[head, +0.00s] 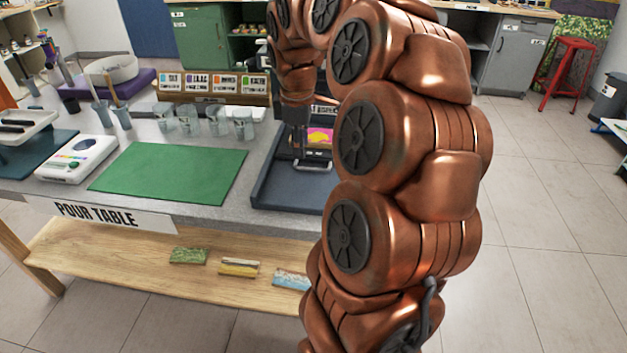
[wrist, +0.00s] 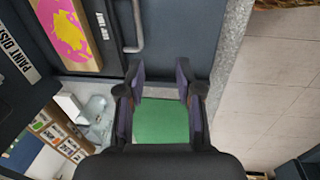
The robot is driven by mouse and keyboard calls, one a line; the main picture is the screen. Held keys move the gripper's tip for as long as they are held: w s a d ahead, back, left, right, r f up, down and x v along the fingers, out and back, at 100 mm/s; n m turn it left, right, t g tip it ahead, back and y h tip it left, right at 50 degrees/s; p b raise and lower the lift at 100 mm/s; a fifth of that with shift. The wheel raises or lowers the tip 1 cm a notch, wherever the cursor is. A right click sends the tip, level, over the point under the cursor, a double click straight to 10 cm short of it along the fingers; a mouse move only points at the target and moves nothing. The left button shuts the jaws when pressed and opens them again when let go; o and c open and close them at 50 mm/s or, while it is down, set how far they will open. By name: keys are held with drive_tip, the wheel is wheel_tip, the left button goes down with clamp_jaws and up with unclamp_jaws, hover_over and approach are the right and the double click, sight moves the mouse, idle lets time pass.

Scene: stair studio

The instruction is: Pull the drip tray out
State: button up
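A black front strip (wrist: 106,27) with white lettering, too small to read surely, carries a pale metal bar handle (wrist: 134,35) in the wrist view. I take it for the drip tray's front. In the head view the handle (head: 313,167) shows just beside my gripper (head: 299,155). In the wrist view my gripper (wrist: 161,75) is open and empty, its fingers apart from the handle, which lies ahead and left of the left finger. A yellow and pink panel (wrist: 62,32) lies behind the strip. My arm hides part of this area in the head view.
A wide dark low-rimmed tray (head: 262,197) lies under my gripper on the pour table. A green mat (head: 168,171), clear cups (head: 217,122) and a white scale (head: 77,158) are to its left. A labelled rack (head: 212,88) stands behind. Open floor is at right.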

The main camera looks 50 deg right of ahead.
approach(314, 168)
drive_tip(key=shift+w+d+f, duration=0.15)
drive_tip(key=shift+f, duration=1.15)
drive_tip(key=shift+w+d+f, duration=0.15)
drive_tip(key=shift+f, duration=1.15)
drive_tip(key=shift+w+d+f, duration=0.15)
drive_tip(key=shift+f, duration=1.2)
drive_tip(key=shift+c, duration=0.4)
clamp_jaws()
